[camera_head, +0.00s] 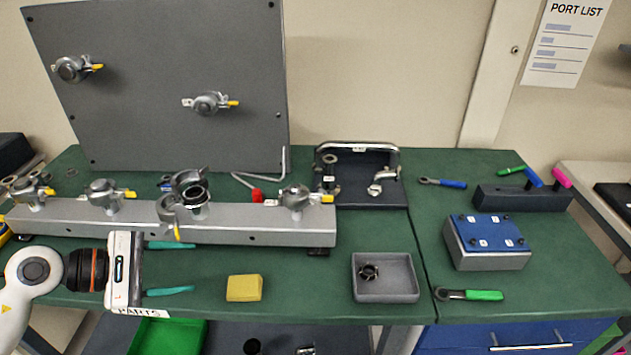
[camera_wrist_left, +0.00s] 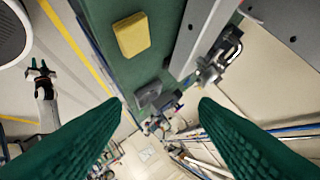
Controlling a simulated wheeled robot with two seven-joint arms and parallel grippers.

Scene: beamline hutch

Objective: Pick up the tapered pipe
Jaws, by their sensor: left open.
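My left gripper (camera_head: 170,268) is open and empty at the bench's front left, its two green fingers apart and pointing right. In the left wrist view its fingers (camera_wrist_left: 160,102) frame empty space. A small dark flanged piece (camera_head: 369,272) sits in the grey tray (camera_head: 398,295), well right of the gripper; it may be the tapered pipe. Another flanged piece (camera_head: 329,172) stands behind the bar's right end. I cannot tell for certain which is the tapered pipe. My right gripper (camera_wrist_left: 40,72) shows small at the left of the wrist view; its jaws are unclear.
A yellow block (camera_head: 244,288) lies between my left gripper and the tray. A grey bar (camera_head: 250,222) with clamps runs behind the gripper. A blue-topped box (camera_head: 487,238) and a green-handled tool (camera_head: 470,295) are right. Bare green bench (camera_head: 320,262) lies between block and tray.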

